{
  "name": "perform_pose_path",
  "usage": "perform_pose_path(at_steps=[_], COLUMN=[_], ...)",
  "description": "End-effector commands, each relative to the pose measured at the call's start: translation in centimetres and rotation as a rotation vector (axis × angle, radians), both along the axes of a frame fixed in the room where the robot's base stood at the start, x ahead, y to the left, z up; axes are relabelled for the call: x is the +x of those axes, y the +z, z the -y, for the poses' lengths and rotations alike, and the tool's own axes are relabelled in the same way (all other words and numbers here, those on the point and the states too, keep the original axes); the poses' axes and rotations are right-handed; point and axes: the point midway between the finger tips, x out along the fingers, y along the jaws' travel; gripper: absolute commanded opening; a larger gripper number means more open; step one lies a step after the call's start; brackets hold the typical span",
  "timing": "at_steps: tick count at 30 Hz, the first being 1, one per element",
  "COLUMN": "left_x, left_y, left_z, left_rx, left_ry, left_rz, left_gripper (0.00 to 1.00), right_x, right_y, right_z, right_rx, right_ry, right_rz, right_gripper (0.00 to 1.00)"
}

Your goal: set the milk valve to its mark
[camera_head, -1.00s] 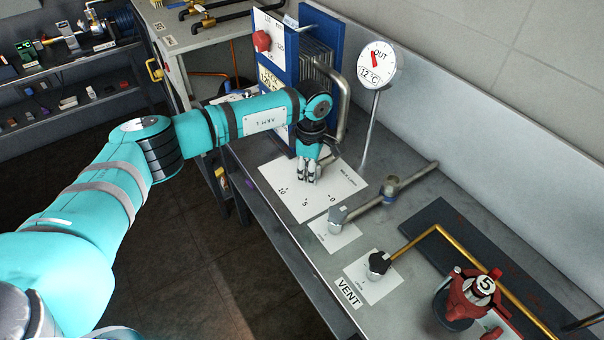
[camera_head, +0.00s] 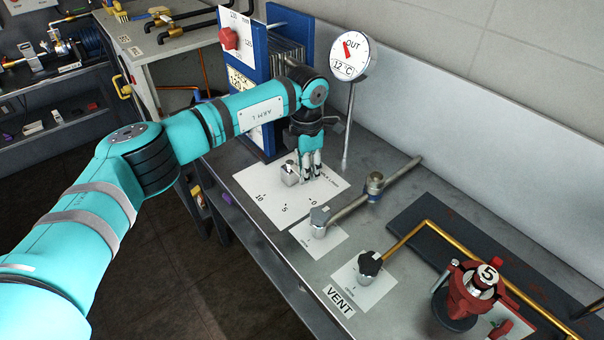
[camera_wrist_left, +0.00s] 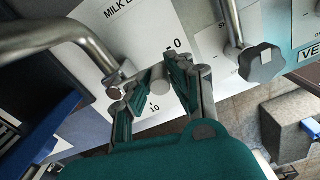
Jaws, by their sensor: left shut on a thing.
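The milk valve (camera_head: 290,175) is a small silver body on a white card (camera_head: 262,212) marked 10, 5 and 0. My left gripper (camera_head: 311,174) stands over the card, just right of the valve body and behind the 0 mark. Its fingers are shut on the valve's handle (camera_wrist_left: 159,79); a round metal end shows between them in the left wrist view. The fingers hide most of the handle, so I cannot tell exactly which mark it points at. My right gripper is not in view.
A dial on a post (camera_head: 348,60) stands behind the card. A blue plate pack (camera_head: 262,75) is behind my left wrist. Right of the card are a silver lever valve (camera_head: 322,220), a black vent knob (camera_head: 370,263) and a red valve (camera_head: 470,290).

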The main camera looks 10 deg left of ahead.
Motion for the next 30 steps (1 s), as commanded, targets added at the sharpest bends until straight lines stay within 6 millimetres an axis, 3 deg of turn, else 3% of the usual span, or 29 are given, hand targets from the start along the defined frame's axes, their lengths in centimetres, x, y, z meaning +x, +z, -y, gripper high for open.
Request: perform_pose_path(at_steps=[17,18,22,30], left_x=[0.25,0.26,0.24,0.2], left_y=[0.19,0.19,0.16,0.1], left_z=[0.25,0.26,0.23,0.18], left_rx=[-0.002,-0.003,-0.002,0.0], left_ry=[0.034,0.033,0.033,0.033], left_rz=[0.004,0.005,0.004,0.001], left_gripper=[0.0,0.22,0.39,0.42], right_x=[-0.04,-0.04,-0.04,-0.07], right_y=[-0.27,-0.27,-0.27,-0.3], right_z=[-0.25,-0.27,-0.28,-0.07], right_rx=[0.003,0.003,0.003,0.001], right_ry=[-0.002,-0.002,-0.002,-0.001], right_rz=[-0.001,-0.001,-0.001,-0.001], right_gripper=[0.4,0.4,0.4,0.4])
